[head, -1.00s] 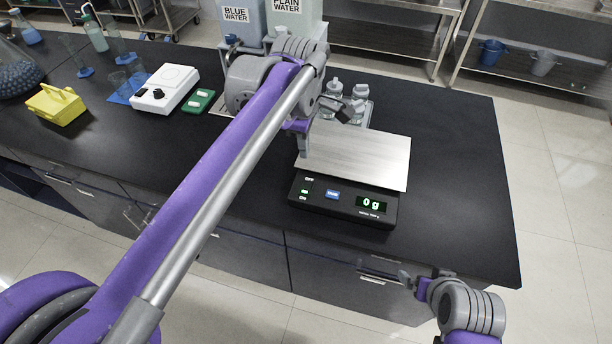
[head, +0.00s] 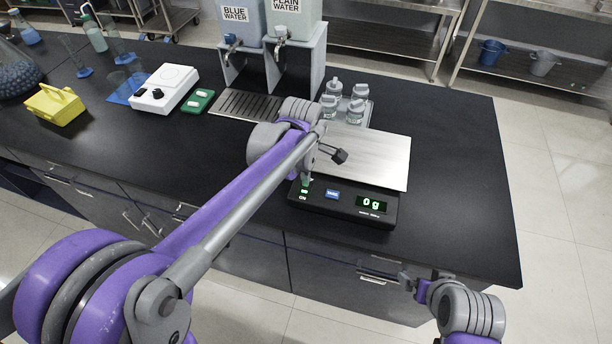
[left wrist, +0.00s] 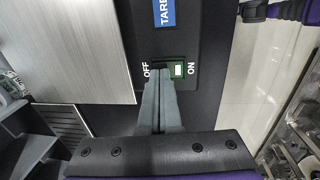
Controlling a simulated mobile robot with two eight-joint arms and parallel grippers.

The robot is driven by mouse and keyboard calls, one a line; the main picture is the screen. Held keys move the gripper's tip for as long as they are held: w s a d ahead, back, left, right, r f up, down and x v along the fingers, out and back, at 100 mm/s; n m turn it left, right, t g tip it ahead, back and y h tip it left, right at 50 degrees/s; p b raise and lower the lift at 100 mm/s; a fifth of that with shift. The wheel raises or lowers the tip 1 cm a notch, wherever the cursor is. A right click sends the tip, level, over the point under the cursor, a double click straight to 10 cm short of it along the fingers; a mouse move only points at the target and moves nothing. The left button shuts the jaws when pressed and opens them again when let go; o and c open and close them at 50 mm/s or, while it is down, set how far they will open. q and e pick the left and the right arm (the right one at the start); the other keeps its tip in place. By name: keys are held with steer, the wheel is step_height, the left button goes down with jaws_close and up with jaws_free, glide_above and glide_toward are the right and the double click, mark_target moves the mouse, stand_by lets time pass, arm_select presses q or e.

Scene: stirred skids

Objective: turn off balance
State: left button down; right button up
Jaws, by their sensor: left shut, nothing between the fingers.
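The balance has a steel pan (head: 378,158) and a black body with a lit display (head: 371,203) reading 0 g. Its blue TARE button (head: 332,194) also shows in the left wrist view (left wrist: 164,12). The power switch (left wrist: 178,70) sits between the words OFF and ON, with a lit green part toward ON. My left gripper (left wrist: 160,75) is shut and empty, its fingertips over the OFF side of the switch; whether they touch it I cannot tell. My right gripper (head: 420,284) hangs low beyond the counter's front edge.
Glass jars (head: 332,89) stand on a tray behind the pan. Blue and plain water dispensers (head: 238,20) stand at the back. A white device (head: 166,88), a green block (head: 198,101) and a yellow holder (head: 55,104) are at left. The counter right of the balance is clear.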

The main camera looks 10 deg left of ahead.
arm_select(q)
steer(key=shift+f, duration=0.3)
steer(key=shift+s, duration=0.1)
